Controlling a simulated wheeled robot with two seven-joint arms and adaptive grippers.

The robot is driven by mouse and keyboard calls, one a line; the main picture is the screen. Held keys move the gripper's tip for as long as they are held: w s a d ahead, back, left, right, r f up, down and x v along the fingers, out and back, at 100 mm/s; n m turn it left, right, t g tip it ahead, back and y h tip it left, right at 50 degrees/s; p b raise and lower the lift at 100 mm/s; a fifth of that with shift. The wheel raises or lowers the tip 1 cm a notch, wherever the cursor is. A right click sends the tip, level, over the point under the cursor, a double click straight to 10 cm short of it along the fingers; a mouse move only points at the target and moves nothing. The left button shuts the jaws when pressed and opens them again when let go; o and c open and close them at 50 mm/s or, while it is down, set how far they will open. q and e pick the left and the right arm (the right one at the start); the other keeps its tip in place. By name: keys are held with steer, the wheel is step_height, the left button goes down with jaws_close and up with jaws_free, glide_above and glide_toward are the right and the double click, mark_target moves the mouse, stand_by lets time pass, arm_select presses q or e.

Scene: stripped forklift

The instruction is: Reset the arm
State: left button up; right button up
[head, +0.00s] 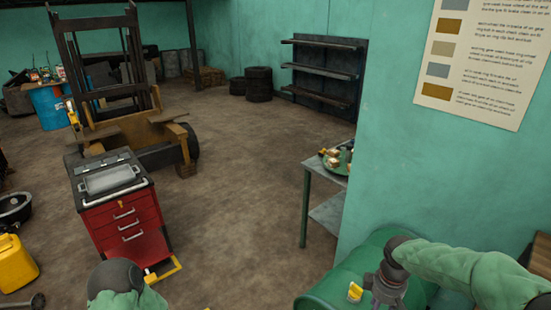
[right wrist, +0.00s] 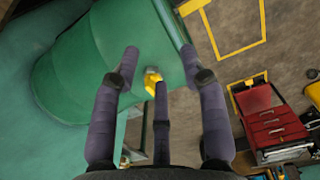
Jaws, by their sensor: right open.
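My right arm (head: 470,270) comes in from the right in the head view, with its gripper (head: 385,292) pointing down over a green drum (head: 335,272). In the right wrist view the fingers of this gripper (right wrist: 165,78) are spread, with nothing held between them. A small yellow object (head: 355,292) is at the drum beside the gripper. It also shows between the fingers in the wrist view (right wrist: 152,80); I cannot tell whether a finger touches it. Part of my left arm (head: 120,285) shows at the bottom; its gripper is out of view.
A red tool cabinet (head: 125,220) stands left, near a yellow canister (head: 15,263). A stripped forklift (head: 115,80) stands behind. A metal table (head: 325,180) carrying a green tray (head: 337,167) stands against the teal wall (head: 440,180). The middle floor is clear.

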steer(key=s+a+f+m+y+b, duration=0.2)
steer(key=a+f+b, duration=0.35)
steer(key=f, duration=0.75)
steer(key=s+a+f+m+y+b, duration=0.15)
steer(key=a+f+b, duration=0.4)
steer(key=f, duration=0.75)
arm_select(q)
step_height(320, 180, down, 20)
steer(key=b, duration=0.9)
steer(key=shift+f, duration=0.2)
arm_select(e)
steer(key=s+a+f+m, duration=0.3)
steer(key=s+f, duration=0.4)
steer(key=f, duration=0.4)
steer(key=s+a+f+m, duration=0.4)
steer(key=s+f, duration=0.3)
steer(key=f, duration=0.4)
steer(key=shift+a, duration=0.45)
